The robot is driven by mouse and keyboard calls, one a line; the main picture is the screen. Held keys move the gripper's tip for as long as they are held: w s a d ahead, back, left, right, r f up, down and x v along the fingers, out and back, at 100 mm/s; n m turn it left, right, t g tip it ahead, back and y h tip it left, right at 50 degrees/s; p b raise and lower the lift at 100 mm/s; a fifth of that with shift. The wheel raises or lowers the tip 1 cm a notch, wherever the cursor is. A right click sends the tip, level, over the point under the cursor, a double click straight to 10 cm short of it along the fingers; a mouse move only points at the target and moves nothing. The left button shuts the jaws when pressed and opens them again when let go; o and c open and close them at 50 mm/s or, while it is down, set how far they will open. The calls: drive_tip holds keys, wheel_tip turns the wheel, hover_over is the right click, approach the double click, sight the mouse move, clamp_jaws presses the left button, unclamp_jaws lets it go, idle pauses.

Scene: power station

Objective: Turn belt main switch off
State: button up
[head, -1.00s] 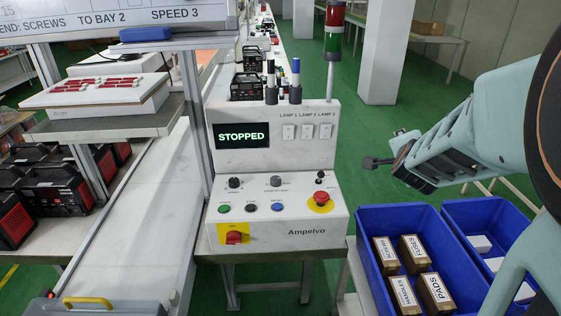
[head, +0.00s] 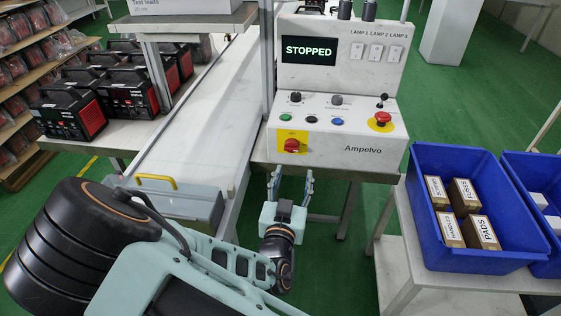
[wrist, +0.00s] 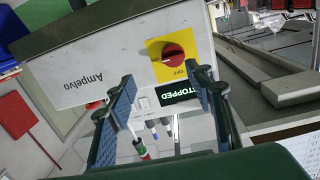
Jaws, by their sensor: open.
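The main switch is a red rotary knob (head: 292,145) on a yellow plate, low at the left of the white Ampelvo control box (head: 345,158). In the wrist view the knob (wrist: 174,56) shows clearly, its plate marked ON and OFF; I cannot tell surely which mark it points to. My gripper (head: 290,178) is open and empty, just below and in front of the switch, apart from it. In the wrist view the fingers (wrist: 163,92) are spread, with the knob beyond the tip of the right-hand one. The display (head: 308,50) reads STOPPED.
A red stop button (head: 383,119) on yellow sits at the box's right, and small green, black and blue buttons line its front. The white belt (head: 190,115) runs at left. Blue bins (head: 480,255) stand at right.

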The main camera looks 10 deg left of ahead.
sight(291, 151)
drive_tip(key=shift+n+t+y, duration=0.3)
drive_tip(key=shift+n+y, duration=0.2)
drive_tip(key=w, duration=0.3)
drive_tip(key=w+a, duration=0.1)
drive_tip(key=w, duration=0.6)
drive_tip(key=shift+a, duration=0.15)
drive_tip(key=shift+c, duration=0.4)
drive_tip(key=c, duration=1.1)
